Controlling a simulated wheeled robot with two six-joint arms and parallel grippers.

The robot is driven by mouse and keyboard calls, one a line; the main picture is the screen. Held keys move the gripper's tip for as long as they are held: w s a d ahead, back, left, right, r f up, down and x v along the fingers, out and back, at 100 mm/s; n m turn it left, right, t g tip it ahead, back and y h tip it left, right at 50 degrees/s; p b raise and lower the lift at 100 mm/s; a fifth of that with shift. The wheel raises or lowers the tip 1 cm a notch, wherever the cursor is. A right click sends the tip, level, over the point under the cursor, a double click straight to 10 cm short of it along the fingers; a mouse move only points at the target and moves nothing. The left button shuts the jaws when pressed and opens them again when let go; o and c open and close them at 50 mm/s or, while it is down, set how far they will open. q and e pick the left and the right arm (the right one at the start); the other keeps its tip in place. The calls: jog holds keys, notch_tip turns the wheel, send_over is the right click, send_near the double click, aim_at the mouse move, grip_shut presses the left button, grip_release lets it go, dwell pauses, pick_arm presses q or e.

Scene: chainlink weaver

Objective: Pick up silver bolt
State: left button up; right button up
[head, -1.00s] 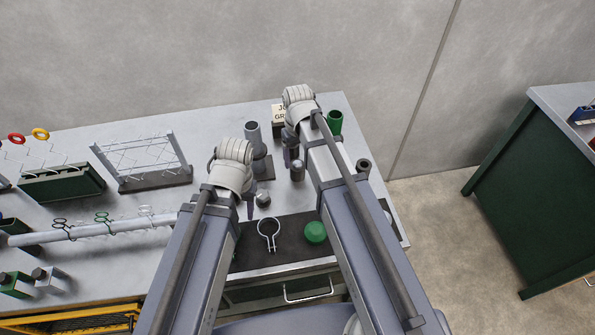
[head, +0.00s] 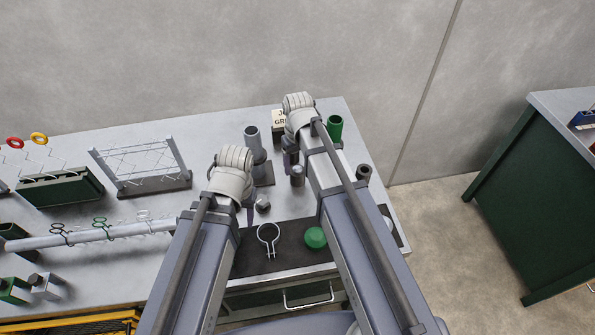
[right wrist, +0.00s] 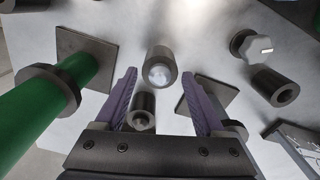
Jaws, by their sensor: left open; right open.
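A small silver bolt-like piece with a pale hex face (head: 263,205) lies on the bench beside my left gripper; it also shows at upper right in the right wrist view (right wrist: 250,46). An upright grey cylinder with a bright silver round end (right wrist: 160,72) stands between the spread fingers of my right gripper (right wrist: 158,80); it also shows in the head view (head: 298,175). I cannot tell for certain which is the silver bolt. My right gripper is open, untouching as far as visible. My left gripper (head: 250,208) is open, partly hidden by its wrist.
A green post (head: 335,128) and a grey post (head: 251,138) flank my right gripper. A ring clamp (head: 268,238) and green dome (head: 316,238) lie on the dark mat (head: 290,255). A wire-mesh rack (head: 140,165) is at left.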

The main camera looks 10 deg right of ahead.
grip_shut()
dwell(0.4)
